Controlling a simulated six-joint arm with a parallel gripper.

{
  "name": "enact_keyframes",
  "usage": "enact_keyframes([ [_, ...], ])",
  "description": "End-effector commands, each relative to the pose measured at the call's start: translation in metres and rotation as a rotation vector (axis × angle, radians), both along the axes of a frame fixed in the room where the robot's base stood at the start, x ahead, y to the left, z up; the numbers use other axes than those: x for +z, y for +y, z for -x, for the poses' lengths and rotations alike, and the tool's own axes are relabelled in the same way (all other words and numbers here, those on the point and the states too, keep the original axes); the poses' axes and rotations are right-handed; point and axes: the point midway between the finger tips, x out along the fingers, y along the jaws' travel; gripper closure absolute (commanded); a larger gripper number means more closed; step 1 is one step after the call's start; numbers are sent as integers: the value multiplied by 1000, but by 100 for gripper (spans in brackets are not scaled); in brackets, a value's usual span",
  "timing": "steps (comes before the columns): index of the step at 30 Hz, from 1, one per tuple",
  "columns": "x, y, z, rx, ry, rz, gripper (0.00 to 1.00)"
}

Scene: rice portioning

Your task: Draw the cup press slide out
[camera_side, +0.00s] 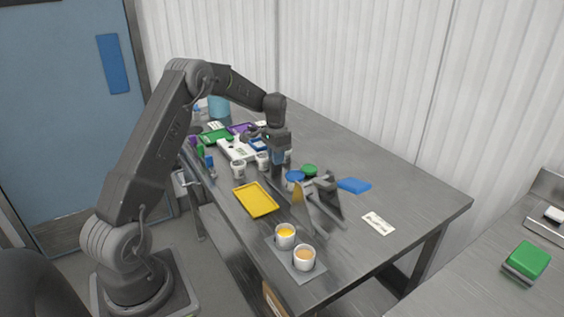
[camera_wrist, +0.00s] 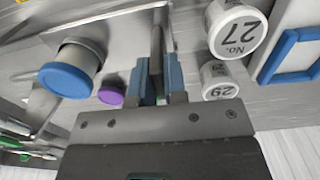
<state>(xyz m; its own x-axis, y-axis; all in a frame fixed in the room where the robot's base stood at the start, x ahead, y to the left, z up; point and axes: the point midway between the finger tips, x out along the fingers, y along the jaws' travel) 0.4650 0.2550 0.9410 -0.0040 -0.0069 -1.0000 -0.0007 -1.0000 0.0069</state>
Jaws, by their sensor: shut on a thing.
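My gripper (camera_side: 277,158) points down over the middle of the table in the side view. In the wrist view its two blue-grey fingers (camera_wrist: 158,82) are closed on a narrow dark grey upright bar (camera_wrist: 157,45), which I take to be the handle of the cup press slide. The bar runs up to a flat grey metal part (camera_wrist: 115,35). In the side view the grey press frame (camera_side: 325,200) stands right of the gripper, with a tan wedge-shaped plate (camera_side: 302,210) beside it. The slide's low part is small and partly hidden there, so how far out it sits cannot be told.
A blue-lidded cup (camera_wrist: 68,75), a purple lid (camera_wrist: 111,95) and numbered white cups (camera_wrist: 236,28) crowd the fingers. A yellow tray (camera_side: 255,199) lies in front, and two filled cups (camera_side: 304,257) stand near the table edge. A blue block (camera_side: 354,186) and a label card (camera_side: 378,223) lie right.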

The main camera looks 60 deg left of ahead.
Motion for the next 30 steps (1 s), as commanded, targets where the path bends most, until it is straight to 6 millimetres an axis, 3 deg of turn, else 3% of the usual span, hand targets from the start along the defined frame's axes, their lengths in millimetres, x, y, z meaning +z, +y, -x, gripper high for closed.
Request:
enact_keyframes([
  [7,2,7,-1,1,-12,-16,100],
  [8,2,8,-1,1,-12,-16,84],
  [15,2,6,0,2,-10,-13,62],
  [24,4,4,0,1,-7,-10,62],
  [30,32,4,-1,1,-10,-12,62],
])
